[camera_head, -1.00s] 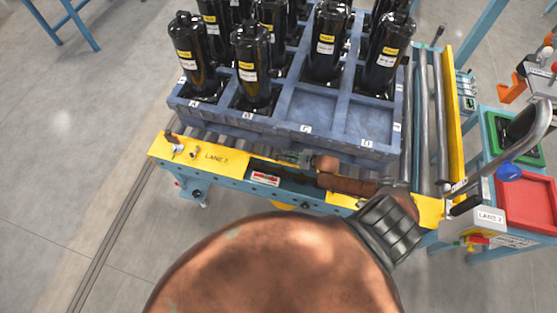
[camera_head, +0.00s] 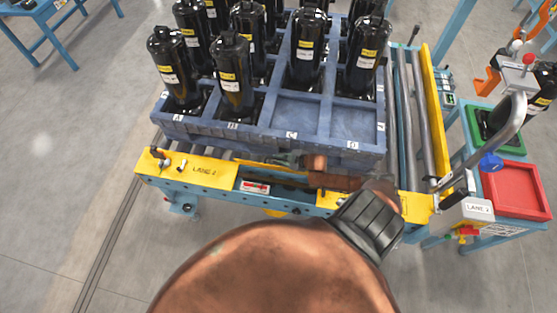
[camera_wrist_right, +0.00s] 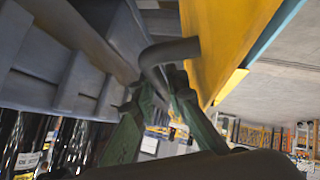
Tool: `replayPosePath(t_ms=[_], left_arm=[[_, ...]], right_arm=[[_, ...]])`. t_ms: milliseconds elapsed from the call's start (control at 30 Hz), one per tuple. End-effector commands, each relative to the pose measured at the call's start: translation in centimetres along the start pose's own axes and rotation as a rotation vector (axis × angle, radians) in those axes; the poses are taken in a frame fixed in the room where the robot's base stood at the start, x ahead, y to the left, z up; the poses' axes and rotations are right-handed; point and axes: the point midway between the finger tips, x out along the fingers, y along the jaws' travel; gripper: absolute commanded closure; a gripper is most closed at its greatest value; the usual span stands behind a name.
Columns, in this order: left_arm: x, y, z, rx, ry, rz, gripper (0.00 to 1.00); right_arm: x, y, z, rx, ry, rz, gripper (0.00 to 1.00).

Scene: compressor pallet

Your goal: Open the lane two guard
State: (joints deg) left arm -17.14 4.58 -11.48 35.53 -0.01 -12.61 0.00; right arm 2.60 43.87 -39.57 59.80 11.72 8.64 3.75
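The lane two guard appears as yellow plate along the front of the conveyor, with "LANE 2" lettering (camera_head: 203,170) at its left part. In the right wrist view a yellow panel (camera_wrist_right: 225,40) fills the upper right, and a dark bent handle (camera_wrist_right: 168,50) stands beside it. My right gripper (camera_head: 288,160) is low at the conveyor's front edge, just in front of the blue pallet. In the wrist view its green fingers (camera_wrist_right: 160,98) close around the lower end of the bent handle. My copper-coloured right arm hides part of the front edge. My left gripper is out of view.
At right stand a grey curved bar (camera_head: 512,125), a lane sign (camera_head: 478,208), a red tray (camera_head: 520,190) and a green tray (camera_head: 490,125). Open floor lies left.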

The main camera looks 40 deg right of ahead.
Motion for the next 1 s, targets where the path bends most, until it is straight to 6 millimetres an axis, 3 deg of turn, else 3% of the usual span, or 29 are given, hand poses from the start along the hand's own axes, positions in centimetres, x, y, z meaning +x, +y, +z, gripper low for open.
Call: replayPosePath(t_ms=[300, 467, 1000], left_arm=[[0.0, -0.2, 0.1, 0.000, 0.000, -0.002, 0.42], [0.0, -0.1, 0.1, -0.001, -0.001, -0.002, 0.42], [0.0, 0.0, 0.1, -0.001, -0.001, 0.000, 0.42]], right_arm=[[0.0, -0.2, 0.0, 0.000, 0.000, -0.002, 0.83], [-1.1, -0.2, 0.2, 0.000, -0.001, -0.004, 0.83], [-10.6, -0.1, 0.1, -0.001, -0.001, -0.002, 0.83]])
